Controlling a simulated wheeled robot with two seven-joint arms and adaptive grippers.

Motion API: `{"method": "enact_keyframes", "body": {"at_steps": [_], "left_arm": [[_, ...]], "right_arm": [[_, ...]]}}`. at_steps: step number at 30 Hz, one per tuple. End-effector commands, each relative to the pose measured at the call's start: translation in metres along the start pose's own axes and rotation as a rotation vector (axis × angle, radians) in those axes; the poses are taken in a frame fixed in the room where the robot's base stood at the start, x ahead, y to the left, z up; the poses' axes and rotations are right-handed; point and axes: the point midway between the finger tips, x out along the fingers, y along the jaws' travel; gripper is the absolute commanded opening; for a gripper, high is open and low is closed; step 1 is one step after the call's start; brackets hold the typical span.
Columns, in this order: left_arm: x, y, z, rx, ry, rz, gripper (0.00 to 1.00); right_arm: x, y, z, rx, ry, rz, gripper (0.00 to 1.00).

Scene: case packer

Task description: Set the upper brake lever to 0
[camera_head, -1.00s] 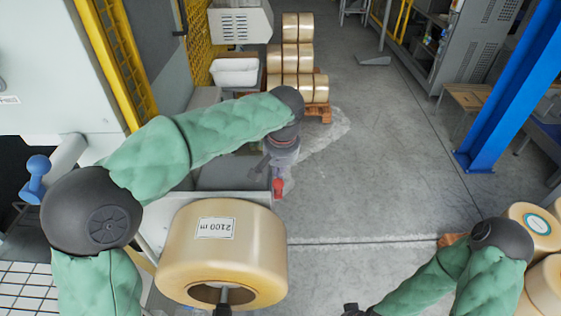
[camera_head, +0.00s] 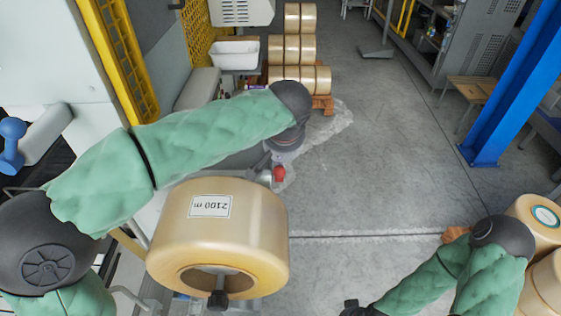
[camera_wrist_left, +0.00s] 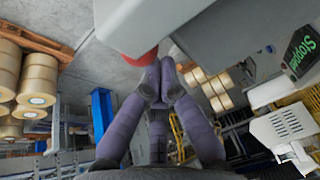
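A small red part (camera_head: 279,174), possibly the upper brake lever's knob, shows behind the big tape roll (camera_head: 255,225) at the machine's edge. In the left wrist view, a red part (camera_wrist_left: 140,58) sits under a grey housing (camera_wrist_left: 150,22), right by my fingertips. My left gripper (camera_wrist_left: 160,82) has its fingers together at the tips, with nothing clearly between them; contact with the red part cannot be told. The lever's scale and setting are not visible. My right gripper (camera_head: 352,306) is at the bottom edge, barely visible.
A yellow guard (camera_head: 120,60) and machine wall stand at the left, with a blue knob (camera_head: 12,145). A white bin (camera_head: 236,54) and stacked rolls (camera_head: 292,48) are at the back. A blue post (camera_head: 520,80) stands right. The middle floor is clear.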

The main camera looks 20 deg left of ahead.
Motion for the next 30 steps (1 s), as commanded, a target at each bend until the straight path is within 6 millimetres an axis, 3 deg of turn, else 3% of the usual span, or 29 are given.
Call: {"method": "enact_keyframes", "body": {"at_steps": [3, 10, 23, 30], "left_arm": [[0.004, 0.002, 0.009, 0.000, 0.038, -0.005, 0.00], [0.002, 0.004, 0.021, -0.003, 0.057, -0.009, 0.00], [0.000, 0.004, 0.022, -0.005, 0.056, -0.009, 0.00], [-0.010, -0.002, 0.007, -0.006, 0.055, -0.010, 0.00]], "right_arm": [[0.017, 0.006, -0.001, 0.000, 0.000, 0.000, 0.00], [0.028, 0.010, -0.001, 0.000, 0.000, 0.000, 0.00], [0.027, 0.010, -0.001, 0.000, 0.000, 0.000, 0.00], [0.014, 0.005, -0.001, 0.000, 0.000, 0.000, 0.00]]}}
